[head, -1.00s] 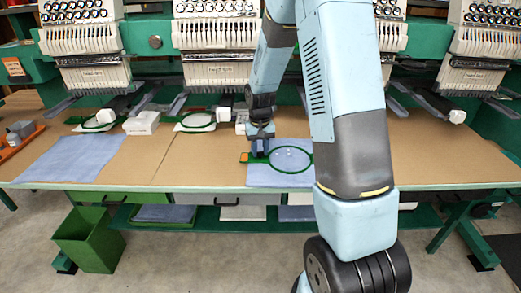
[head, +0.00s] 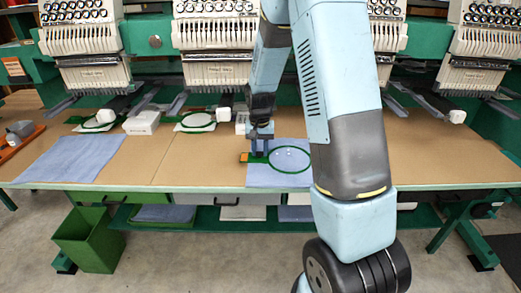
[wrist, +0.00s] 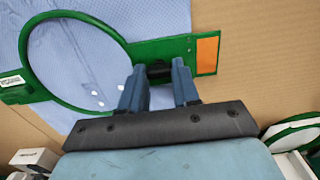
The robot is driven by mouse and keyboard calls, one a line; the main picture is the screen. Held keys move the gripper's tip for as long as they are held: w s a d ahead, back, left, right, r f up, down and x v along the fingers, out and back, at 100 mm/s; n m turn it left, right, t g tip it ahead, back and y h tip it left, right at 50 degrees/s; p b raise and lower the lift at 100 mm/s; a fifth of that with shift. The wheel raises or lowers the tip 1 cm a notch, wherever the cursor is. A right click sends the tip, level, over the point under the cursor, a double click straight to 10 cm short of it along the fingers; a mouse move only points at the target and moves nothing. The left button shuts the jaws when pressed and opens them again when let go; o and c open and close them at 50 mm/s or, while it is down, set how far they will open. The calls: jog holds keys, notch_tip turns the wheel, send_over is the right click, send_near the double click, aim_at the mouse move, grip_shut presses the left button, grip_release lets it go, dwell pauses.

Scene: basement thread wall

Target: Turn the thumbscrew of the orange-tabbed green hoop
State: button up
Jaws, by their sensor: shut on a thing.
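The green hoop (head: 311,158) lies on a blue cloth (head: 285,178) on the table, its orange tab (head: 244,157) at the left. In the wrist view the hoop (wrist: 26,60) is at the upper left and its orange tab (wrist: 207,55) at the right. The dark thumbscrew (wrist: 159,70) sits at the hoop's bracket, between my fingertips. My gripper (wrist: 158,78) is shut on the thumbscrew, one blue finger on each side. In the head view my gripper (head: 261,150) points down beside the hoop, and the thumbscrew is too small to make out.
Embroidery machine heads (head: 215,40) stand along the back. Other green hoops (head: 198,119) lie under them, with a white box (head: 142,123) between. A second blue cloth (head: 72,160) lies at the left. The tabletop (head: 440,150) at the right is clear.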

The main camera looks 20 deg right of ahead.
aim_at(260, 152)
jog(key=o, duration=1.1)
jog(key=shift+c, duration=0.2)
notch_tip(260, 152, up, 14)
jog(key=shift+f, duration=0.15)
jog(key=s+r+n+t, duration=0.1)
jog(key=s+r+t, duration=0.1)
jog(key=s+r, duration=0.3)
jog(key=s+r+n+t, duration=0.1)
jog(key=s+r, duration=0.4)
jog(key=s, duration=0.9)
jog(key=s+r+n+t, duration=0.2)
jog(key=s+r, duration=0.3)
jog(key=s, duration=0.5)
jog(key=shift+a+t, duration=0.2)
jog(key=shift+t, duration=0.1)
